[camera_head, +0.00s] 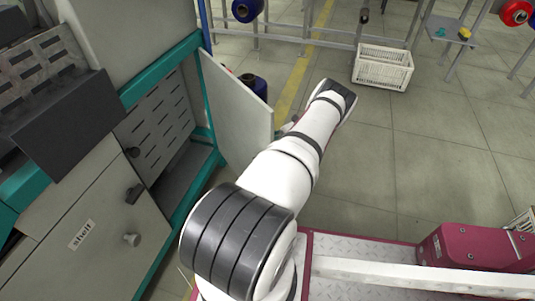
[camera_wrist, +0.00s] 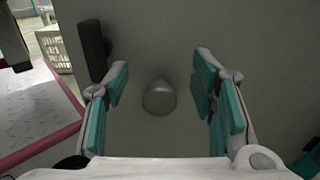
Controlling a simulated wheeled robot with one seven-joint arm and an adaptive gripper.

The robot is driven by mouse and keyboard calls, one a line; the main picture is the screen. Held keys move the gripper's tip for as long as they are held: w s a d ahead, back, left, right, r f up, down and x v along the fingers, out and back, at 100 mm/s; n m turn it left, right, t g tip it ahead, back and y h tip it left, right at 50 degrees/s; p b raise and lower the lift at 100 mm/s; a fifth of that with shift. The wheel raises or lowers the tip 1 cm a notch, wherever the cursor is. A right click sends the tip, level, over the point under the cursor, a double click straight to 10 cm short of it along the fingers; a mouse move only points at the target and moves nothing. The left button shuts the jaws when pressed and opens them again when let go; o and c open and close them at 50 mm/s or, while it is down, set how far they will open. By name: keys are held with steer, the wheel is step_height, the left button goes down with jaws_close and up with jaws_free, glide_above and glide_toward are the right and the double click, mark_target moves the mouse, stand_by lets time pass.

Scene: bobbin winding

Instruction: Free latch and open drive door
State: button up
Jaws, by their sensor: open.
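The pale drive door (camera_head: 236,103) stands swung out from the teal-framed machine in the head view, with the slotted compartment behind it uncovered. Its edge lies close to the end of my arm. In the wrist view a grey door panel (camera_wrist: 180,30) fills most of the picture. A round grey knob (camera_wrist: 159,98) on it sits between the teal pads of my gripper (camera_wrist: 162,72), which is open, with a gap on both sides. A black latch handle (camera_wrist: 93,50) stands upright, left of the knob, near the panel's edge. My gripper is mostly hidden in the head view.
A lower door (camera_head: 90,245) labelled "shelf" has its own black latch (camera_head: 133,193) and knob (camera_head: 131,239). A blue spool (camera_head: 252,86) stands behind the open door. A white crate (camera_head: 382,68) sits on the floor. Floor to the right is mostly clear.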

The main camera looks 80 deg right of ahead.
step_height(320, 180, up, 6)
steer(key=shift+r, duration=0.2)
